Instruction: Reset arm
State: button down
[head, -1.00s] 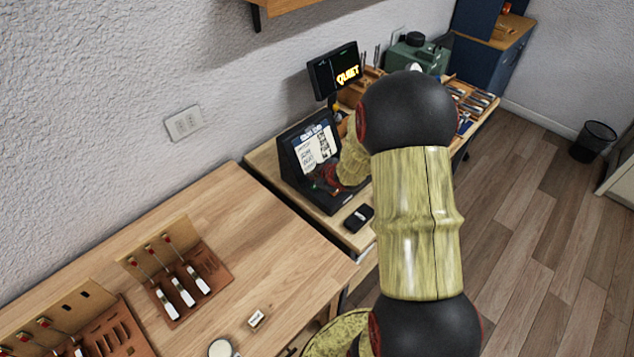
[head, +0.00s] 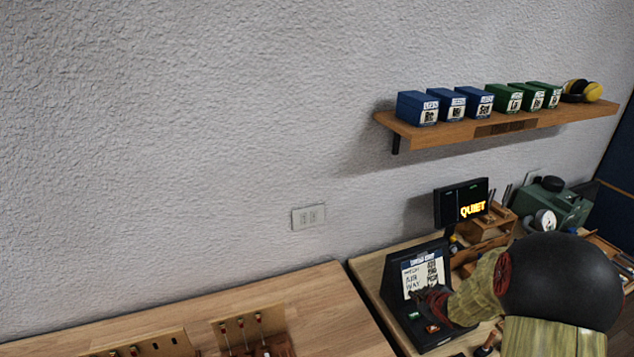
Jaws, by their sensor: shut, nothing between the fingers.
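My arm, with bamboo-like links and black round joints, reaches in from the lower right in the head view. My gripper (head: 432,303), dark and reddish, is at the left end of the arm, in front of the black test stand (head: 392,289) with its white printed card. It is small and partly lost against the dark stand; it is shut with nothing held. I cannot tell whether it touches the stand.
A lit "QUIET" display (head: 461,204) stands behind the stand. A wall shelf (head: 470,131) holds blue and green boxes (head: 417,108) and yellow earmuffs (head: 582,90). The left wooden bench (head: 330,300) has a clear surface near a rack (head: 215,331). A green machine (head: 553,204) stands farther right.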

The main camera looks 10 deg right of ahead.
aim_at(425, 330)
jog(key=s+f+g, duration=0.1)
jog(key=s, duration=0.1)
jog(key=s+d+f+m+g, duration=0.1)
jog(key=s+f+m+h, duration=0.1)
jog(key=s+f, duration=0.1)
jog(key=shift+s+d+g, duration=0.35)
jog(key=shift+d+g, duration=0.05)
jog(key=s, duration=0.1)
jog(key=s+m+g, duration=0.1)
jog(key=s, duration=0.1)
jog(key=shift+s+d+m, duration=0.3)
jog(key=shift+d+m, duration=0.05)
jog(key=shift+m, duration=0.05)
jog(key=s+a+r+m+g+b, duration=0.2)
jog(key=s+a+r+m+g, duration=0.25)
jog(key=s+a+r, duration=0.8)
jog(key=s+a+r+t+y+b, duration=0.1)
jog(key=s+a+r+t, duration=0.1)
jog(key=a+r, duration=0.4)
jog(key=s+a+r+n+t+y+b, duration=0.1)
jog(key=s+a+r+t, duration=0.2)
jog(key=a+r, duration=0.4)
jog(key=a, duration=0.3)
jog(key=shift+a+r+y, duration=0.25)
jog(key=shift+y, duration=0.05)
jog(key=shift+s+n, duration=0.1)
jog(key=shift+n, duration=0.15)
